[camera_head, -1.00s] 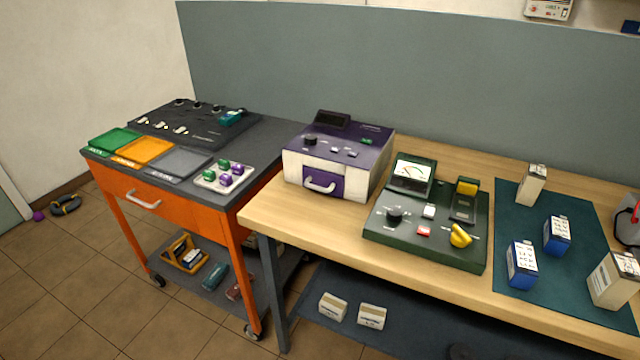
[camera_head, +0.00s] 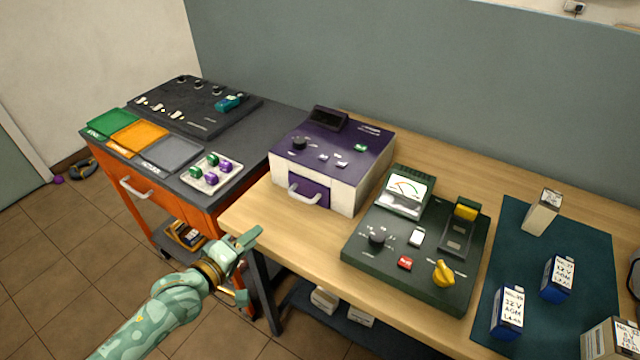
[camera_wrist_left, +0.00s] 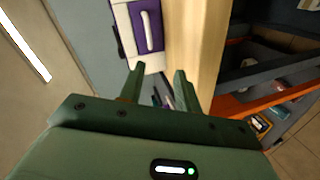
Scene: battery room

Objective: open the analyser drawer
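The analyser (camera_head: 335,160) is a purple and white box at the back left of the wooden table. Its purple drawer front (camera_head: 318,186), with a white bar handle (camera_head: 303,194), looks flush with the white face, so the drawer is shut. My left gripper (camera_head: 250,268) is open and empty, off the table's front left corner, below and left of the drawer. In the left wrist view the open fingers (camera_wrist_left: 159,76) point towards the drawer handle (camera_wrist_left: 147,31), which lies beyond them, apart from them. My right gripper is not in view.
A green tester (camera_head: 415,240) stands right of the analyser, close to it. Battery boxes stand on a teal mat (camera_head: 590,235) further right. An orange cart (camera_head: 195,215) adjoins the table on the left. Bare wood (camera_head: 260,215) lies before the drawer.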

